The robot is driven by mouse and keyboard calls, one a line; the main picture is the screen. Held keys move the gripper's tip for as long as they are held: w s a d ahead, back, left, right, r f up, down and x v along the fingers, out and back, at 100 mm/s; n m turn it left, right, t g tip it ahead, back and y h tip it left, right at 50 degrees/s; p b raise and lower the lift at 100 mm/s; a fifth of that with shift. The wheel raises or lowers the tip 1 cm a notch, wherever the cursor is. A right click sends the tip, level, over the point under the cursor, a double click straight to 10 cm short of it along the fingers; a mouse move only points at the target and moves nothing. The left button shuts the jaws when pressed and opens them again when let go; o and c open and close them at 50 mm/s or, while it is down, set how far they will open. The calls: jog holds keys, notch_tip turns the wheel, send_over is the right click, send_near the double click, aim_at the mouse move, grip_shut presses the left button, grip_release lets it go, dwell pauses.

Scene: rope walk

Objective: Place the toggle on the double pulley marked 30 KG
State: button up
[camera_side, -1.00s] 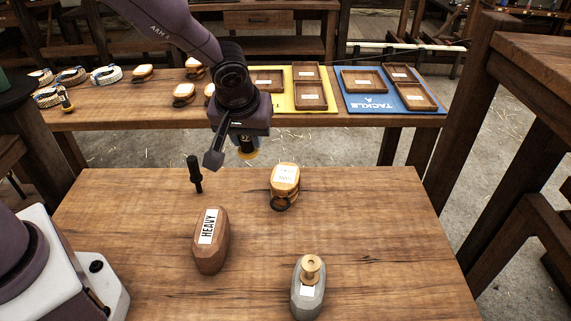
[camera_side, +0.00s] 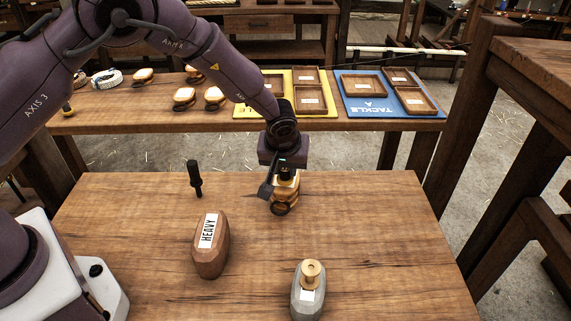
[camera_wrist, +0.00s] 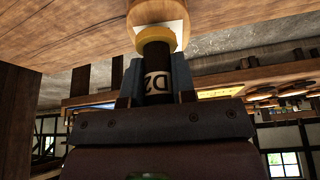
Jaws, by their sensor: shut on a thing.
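My gripper (camera_side: 286,170) is shut on a black toggle with a yellow end. In the wrist view the toggle (camera_wrist: 157,72) carries a white label that seems to read "D2", upside down. The toggle is upright over the wooden pulley (camera_side: 284,197) on the near table. The pulley has a pale body, dark bands and a dark ring at its front. In the wrist view the toggle's yellow end is at the white label on the pulley (camera_wrist: 152,12), touching or almost touching. My gripper hides most of that label, and its marking cannot be read.
A brown block marked HEAVY (camera_side: 209,250), a grey weight with a brass knob (camera_side: 308,290) and a black upright peg (camera_side: 194,178) stand on the near table (camera_side: 390,230). Several pulleys, a yellow tray board and a blue TACKLE board (camera_side: 365,107) lie on the back bench.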

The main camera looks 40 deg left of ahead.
jog(key=shift+f, duration=0.15)
jog(key=o, duration=0.9)
